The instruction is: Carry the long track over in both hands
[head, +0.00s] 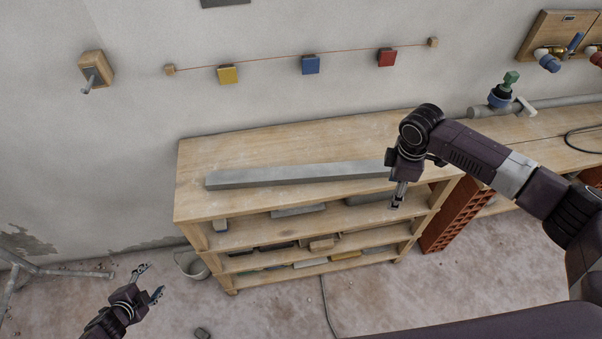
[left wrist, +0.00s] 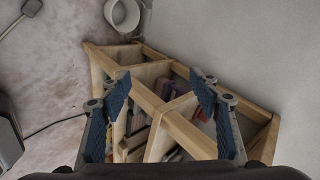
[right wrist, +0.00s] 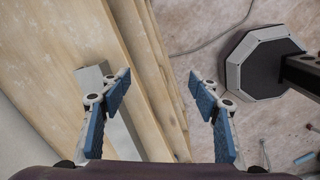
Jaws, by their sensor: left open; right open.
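The long track (head: 290,174) is a grey metal bar lying flat along the top of the wooden shelf unit (head: 240,153). Its right end is hidden behind my right gripper's arm in the head view. My right gripper (head: 398,196) is open and points down near that right end. In the right wrist view the track's end (right wrist: 123,135) lies beside and partly behind the left finger, not between the fingers (right wrist: 162,90). My left gripper (head: 153,282) is open and empty, low over the floor left of the shelf unit. The left wrist view shows its spread fingers (left wrist: 160,90) with the shelves beyond.
The shelves below hold several rubble pieces and bars (head: 298,211). A white bucket (head: 190,264) stands on the floor at the unit's left. Red hollow bricks (head: 455,214) stand at its right. A string with coloured blocks (head: 310,65) runs along the wall.

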